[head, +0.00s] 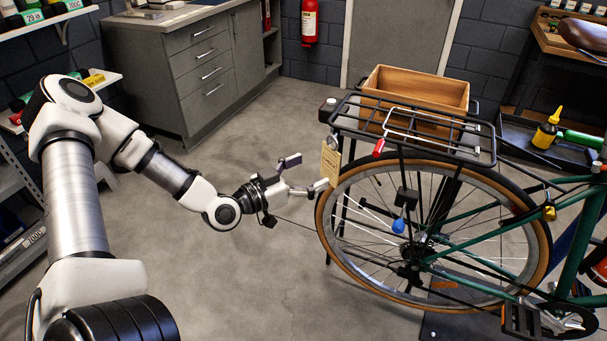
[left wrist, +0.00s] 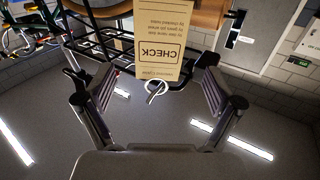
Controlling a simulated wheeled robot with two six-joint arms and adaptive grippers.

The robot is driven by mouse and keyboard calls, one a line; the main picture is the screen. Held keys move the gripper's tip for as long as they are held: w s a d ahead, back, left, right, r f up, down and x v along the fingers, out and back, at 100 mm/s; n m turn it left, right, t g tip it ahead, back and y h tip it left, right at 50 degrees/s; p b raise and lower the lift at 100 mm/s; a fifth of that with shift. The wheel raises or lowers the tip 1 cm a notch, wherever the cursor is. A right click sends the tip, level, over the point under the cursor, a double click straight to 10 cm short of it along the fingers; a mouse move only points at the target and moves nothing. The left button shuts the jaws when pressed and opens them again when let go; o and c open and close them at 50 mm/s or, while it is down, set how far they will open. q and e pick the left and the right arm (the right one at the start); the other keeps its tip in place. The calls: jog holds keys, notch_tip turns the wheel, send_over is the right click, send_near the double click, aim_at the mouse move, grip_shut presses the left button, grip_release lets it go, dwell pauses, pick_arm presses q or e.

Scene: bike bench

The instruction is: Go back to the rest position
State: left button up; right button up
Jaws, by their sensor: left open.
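My left gripper (head: 305,174) reaches in from the left and is open, just left of the bike's rear wheel (head: 335,240). A cream tag (head: 330,164) hangs at the left end of the black rear rack (head: 350,120), close by the fingertips. In the left wrist view the tag (left wrist: 165,35) reads "CHECK" upside down. A pale ring (left wrist: 157,87) at the tag's edge shows between the spread fingers. I cannot tell whether a finger touches the tag. My right gripper is not in view.
A grey drawer cabinet (head: 205,75) stands at the back left and shelves (head: 20,175) at the far left. A yellow bottle (head: 546,130) stands in a tray at right. The floor (head: 240,270) below my arm is clear.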

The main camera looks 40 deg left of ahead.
pick_arm(q)
jog(key=shift+v, duration=0.95)
jog(key=shift+d, duration=0.15)
jog(key=s+d+f+m+g+p, duration=0.1)
jog(key=s+d+f+m+g, duration=0.1)
jog(key=s+d+f+g, duration=0.35)
jog(key=s+d+f+m+g, duration=0.1)
jog(key=s+d+f+g, duration=0.15)
jog(key=f, duration=0.55)
jog(key=s+d+f+m+g+p, duration=0.1)
jog(key=s+d+f+m+g, duration=0.1)
jog(key=s+d+f+g, duration=0.35)
jog(key=s+a+f+n+g+y, duration=0.2)
jog(key=s+f+n+y, duration=0.3)
jog(key=s+f+n, duration=0.3)
jog(key=shift+s+n+g, duration=0.5)
jog(key=shift+s+g, duration=0.35)
jog(key=shift+s, duration=0.25)
